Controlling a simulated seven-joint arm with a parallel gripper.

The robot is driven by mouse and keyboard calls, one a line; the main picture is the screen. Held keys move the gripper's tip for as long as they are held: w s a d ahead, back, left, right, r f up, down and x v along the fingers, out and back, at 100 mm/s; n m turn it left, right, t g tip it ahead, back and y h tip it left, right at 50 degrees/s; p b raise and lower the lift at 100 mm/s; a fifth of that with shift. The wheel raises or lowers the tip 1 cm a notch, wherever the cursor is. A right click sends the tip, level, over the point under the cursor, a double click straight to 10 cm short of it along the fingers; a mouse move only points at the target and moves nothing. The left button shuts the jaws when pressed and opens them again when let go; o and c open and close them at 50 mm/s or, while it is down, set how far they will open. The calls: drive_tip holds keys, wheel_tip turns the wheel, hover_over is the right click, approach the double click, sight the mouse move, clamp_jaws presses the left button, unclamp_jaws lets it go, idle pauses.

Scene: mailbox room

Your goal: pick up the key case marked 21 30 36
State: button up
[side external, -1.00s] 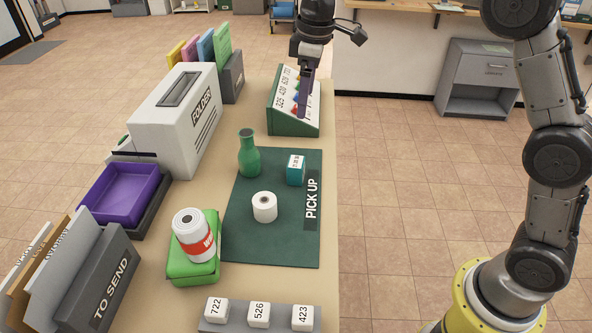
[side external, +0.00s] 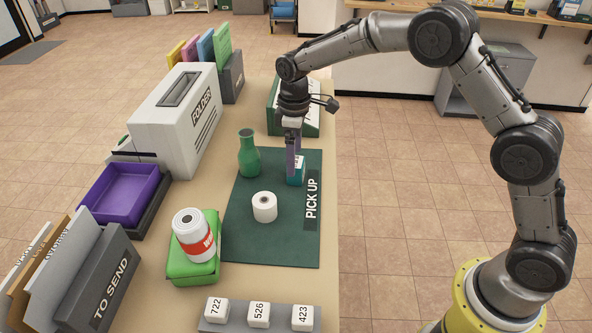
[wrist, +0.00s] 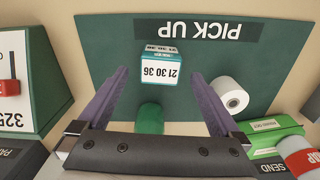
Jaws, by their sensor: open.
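The key case marked 21 30 36 (wrist: 161,68) is a small teal box with a white label, standing on the dark green PICK UP mat (wrist: 105,40). In the side external view the key case (side external: 297,176) is partly hidden behind my gripper's fingers. My gripper (side external: 293,172) is open and points down at the case. In the wrist view my gripper's purple fingers (wrist: 160,76) are spread, with the case seen between and slightly beyond their tips. The gap in height between tips and case is hard to tell.
A green bottle (side external: 249,155) and a white roll (side external: 264,207) stand on the mat close to the case. The mat's front part is clear.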

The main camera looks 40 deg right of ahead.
drive_tip(key=f, duration=0.5)
drive_tip(key=shift+s+d, duration=0.15)
drive_tip(key=shift+s, duration=0.05)
drive_tip(key=shift+c, duration=0.3)
drive_tip(key=shift+r, duration=0.1)
drive_tip(key=c, duration=1.5)
